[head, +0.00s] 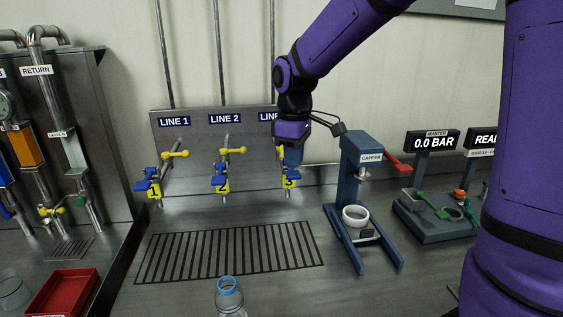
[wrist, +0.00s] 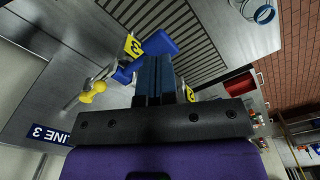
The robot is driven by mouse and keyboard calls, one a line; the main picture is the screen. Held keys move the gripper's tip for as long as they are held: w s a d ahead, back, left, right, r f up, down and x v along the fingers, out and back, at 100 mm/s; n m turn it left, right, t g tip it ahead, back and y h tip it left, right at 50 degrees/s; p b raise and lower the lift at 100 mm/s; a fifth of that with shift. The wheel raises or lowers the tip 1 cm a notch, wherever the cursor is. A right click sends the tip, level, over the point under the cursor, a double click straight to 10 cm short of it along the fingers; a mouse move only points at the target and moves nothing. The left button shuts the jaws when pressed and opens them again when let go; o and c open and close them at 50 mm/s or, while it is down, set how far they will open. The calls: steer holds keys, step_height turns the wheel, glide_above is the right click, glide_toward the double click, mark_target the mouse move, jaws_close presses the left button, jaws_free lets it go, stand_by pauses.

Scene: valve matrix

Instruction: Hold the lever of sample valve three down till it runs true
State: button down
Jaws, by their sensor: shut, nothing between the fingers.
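Sample valve three (head: 290,180), with a yellow "3" tag (head: 291,180), hangs under the LINE 3 sign on the grey back panel. Its blue lever shows in the wrist view (wrist: 160,41), beside the yellow tag (wrist: 133,46). My gripper (head: 291,162) is at this valve, its fingers pointing down. In the wrist view my gripper (wrist: 154,60) has its dark blue fingers together, with nothing between them. The fingertips overlap the lever's near side in the picture; I cannot tell whether they touch it. My gripper hides part of valve three in the head view.
Valves one (head: 153,184) and two (head: 220,182) stand to the left. A slotted drain (head: 230,252) lies below. A clear bottle with a blue ring (head: 229,296) stands in front. The blue capper (head: 361,195) with a red handle stands close on the right.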

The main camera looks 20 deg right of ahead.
mark_target(293, 173)
steer(key=shift+f, duration=0.1)
steer(key=shift+f, duration=1.9)
steer(key=shift+r, duration=0.1)
stand_by(2.0)
steer(key=shift+r, duration=2.9)
